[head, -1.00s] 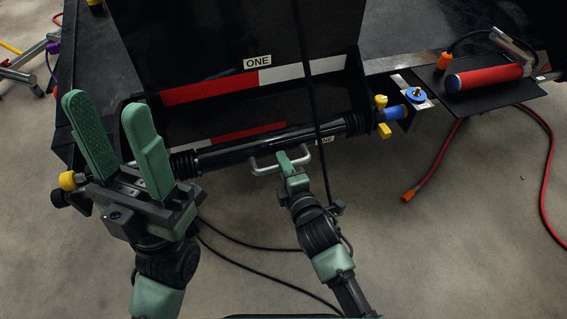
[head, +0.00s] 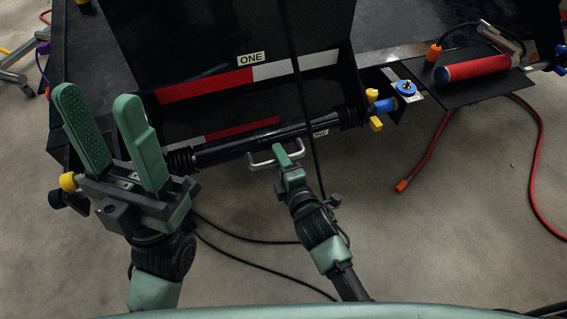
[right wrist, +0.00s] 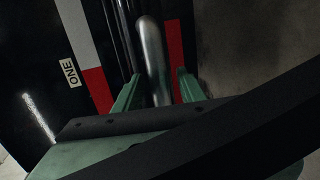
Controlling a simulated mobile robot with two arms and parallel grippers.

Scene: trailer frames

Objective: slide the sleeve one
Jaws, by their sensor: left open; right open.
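The sleeve is a long black tube (head: 232,148) with ribbed ends, lying along the front of the black panel. A small "ONE" label (head: 320,133) is near its right end. A silver handle (head: 254,162) sticks out from its front. My right gripper (head: 289,153) is at the handle; in the right wrist view its open green fingers (right wrist: 157,82) stand on either side of the silver bar (right wrist: 153,60). I cannot tell whether they touch it. My left gripper (head: 97,97) is open and empty, pointing up in front of the tube's left end, part of which it hides.
A yellow and blue fitting (head: 385,106) is at the tube's right end. A red cylinder (head: 472,68) lies on a black plate at the right. A black cable (head: 300,85) hangs across the panel and tube. A red hose (head: 440,138) trails to the floor.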

